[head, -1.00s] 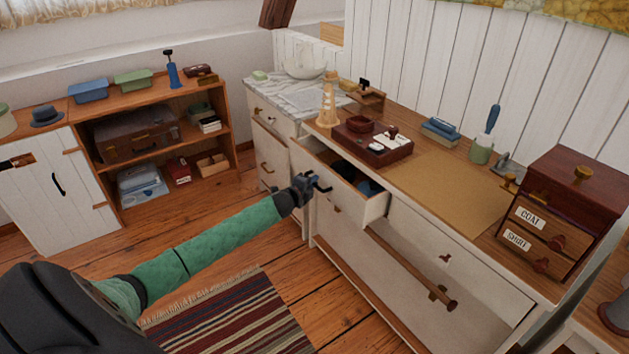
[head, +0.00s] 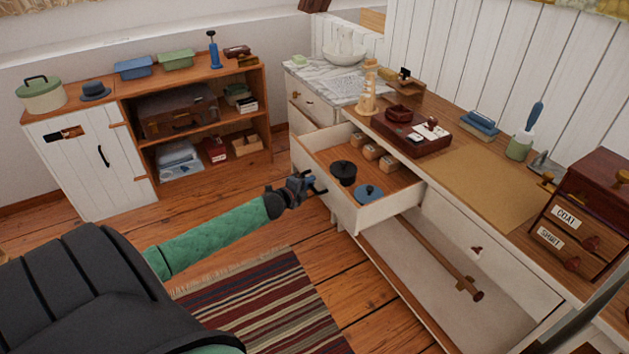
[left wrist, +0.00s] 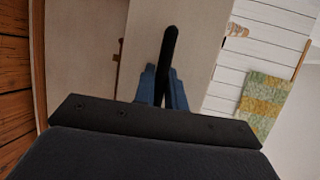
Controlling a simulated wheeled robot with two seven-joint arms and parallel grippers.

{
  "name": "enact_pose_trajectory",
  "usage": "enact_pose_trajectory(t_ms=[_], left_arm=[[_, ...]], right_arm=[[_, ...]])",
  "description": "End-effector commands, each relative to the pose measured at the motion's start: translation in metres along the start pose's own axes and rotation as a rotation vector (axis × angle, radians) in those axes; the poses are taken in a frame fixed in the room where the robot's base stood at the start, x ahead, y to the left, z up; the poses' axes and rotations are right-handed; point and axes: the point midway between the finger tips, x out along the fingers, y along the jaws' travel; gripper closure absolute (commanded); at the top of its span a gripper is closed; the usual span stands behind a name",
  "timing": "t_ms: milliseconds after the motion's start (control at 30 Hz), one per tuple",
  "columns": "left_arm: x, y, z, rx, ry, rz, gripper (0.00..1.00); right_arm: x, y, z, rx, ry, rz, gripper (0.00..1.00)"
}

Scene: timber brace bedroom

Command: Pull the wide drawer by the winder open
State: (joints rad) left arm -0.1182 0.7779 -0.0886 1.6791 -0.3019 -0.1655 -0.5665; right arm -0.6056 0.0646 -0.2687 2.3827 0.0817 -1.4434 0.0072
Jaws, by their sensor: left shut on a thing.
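The wide drawer (head: 392,208) sticks far out of the left part of the white counter in the head view. Its inside shows from above. The pale wooden winder (head: 368,90) stands upright on the counter above and behind it. My left gripper (head: 311,184) is at the drawer's front, shut on its dark handle. In the left wrist view the black handle (left wrist: 170,52) runs between the blue fingers (left wrist: 163,88). The drawer holds a black pot (head: 344,172), a round blue thing (head: 369,193) and small wooden boxes (head: 371,151). My right gripper is out of view.
A dark red tray (head: 412,137) and a small chest (head: 580,225) stand on top. A shelf unit (head: 195,133) is at the left. Open floor and a striped rug (head: 262,305) lie before the counter.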

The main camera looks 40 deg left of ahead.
Motion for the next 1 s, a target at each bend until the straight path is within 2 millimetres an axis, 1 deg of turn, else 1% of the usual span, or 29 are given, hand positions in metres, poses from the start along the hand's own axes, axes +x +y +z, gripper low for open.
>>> enact_pose_trajectory(t_ms=[400, 433, 467, 500, 800, 1000], left_arm=[[-0.002, 0.001, 0.002, 0.0, -0.002, 0.001, 1.0], [-0.002, 0.001, 0.002, 0.0, -0.002, 0.001, 0.86], [-0.002, 0.001, 0.002, 0.0, -0.002, 0.001, 0.8], [-0.002, 0.001, 0.002, 0.0, -0.002, 0.001, 0.79], [-0.004, 0.001, 0.001, 0.0, 0.0, 0.0, 0.79], [-0.017, 0.002, 0.002, 0.0, -0.001, 0.001, 0.79]], right_arm=[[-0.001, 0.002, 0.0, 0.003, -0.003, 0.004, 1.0], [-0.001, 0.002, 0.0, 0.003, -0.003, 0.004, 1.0], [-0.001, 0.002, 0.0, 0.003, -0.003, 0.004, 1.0], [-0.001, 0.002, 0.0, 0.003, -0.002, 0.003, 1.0], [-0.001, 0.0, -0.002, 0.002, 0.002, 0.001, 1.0], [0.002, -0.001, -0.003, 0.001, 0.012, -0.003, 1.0]])
